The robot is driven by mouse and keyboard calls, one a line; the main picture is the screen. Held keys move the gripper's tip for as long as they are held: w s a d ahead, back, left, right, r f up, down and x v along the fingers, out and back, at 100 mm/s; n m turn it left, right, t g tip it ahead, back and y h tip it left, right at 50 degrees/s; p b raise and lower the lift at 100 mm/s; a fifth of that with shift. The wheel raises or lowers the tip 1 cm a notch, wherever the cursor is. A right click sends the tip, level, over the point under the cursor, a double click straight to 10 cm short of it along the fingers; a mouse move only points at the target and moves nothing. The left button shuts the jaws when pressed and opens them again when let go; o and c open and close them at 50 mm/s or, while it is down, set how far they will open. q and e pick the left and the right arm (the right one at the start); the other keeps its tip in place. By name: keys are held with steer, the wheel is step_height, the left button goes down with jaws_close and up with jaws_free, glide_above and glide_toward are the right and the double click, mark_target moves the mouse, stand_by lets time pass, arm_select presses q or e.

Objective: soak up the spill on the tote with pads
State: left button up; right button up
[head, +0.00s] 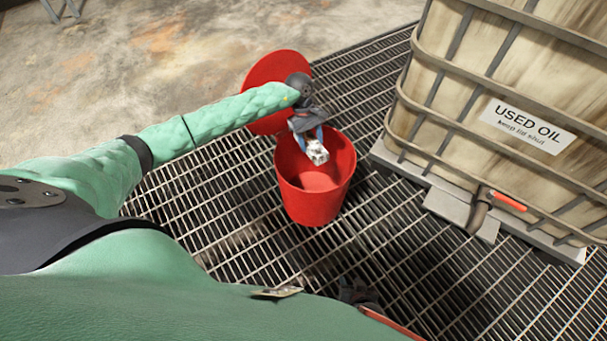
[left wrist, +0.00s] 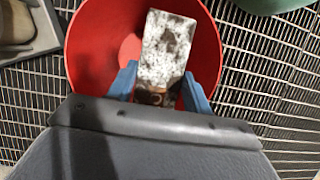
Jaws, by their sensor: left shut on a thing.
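My left gripper (head: 309,142) is shut on a white pad (head: 318,154) with dark spots. It holds the pad over the open mouth of a red bin (head: 312,206). In the left wrist view the pad (left wrist: 166,45) sits between the blue fingers (left wrist: 158,88), with the red bin (left wrist: 88,40) around and below it. The used oil tote (head: 443,80) stands at the right, its walls stained brown. I cannot single out a distinct spill on it. My right gripper (head: 360,293) is low in the head view, dark and partly hidden; its jaws are unclear.
A red round lid (head: 270,72) stands behind the bin. A valve with a red-orange handle (head: 508,201) sticks out low on the tote, above a grey plate (head: 447,207). A small flat pale item (head: 276,291) shows beside my green body. The grating (head: 235,240) is otherwise largely clear.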

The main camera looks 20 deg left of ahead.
mark_target(307, 137)
arm_select(q)
step_height(307, 137, down, 7)
steer(key=shift+r+b, duration=0.2)
steer(key=shift+b, duration=0.6)
steer(key=o, duration=1.1)
steer(key=shift+r, duration=0.15)
steer(key=shift+v, duration=3.75)
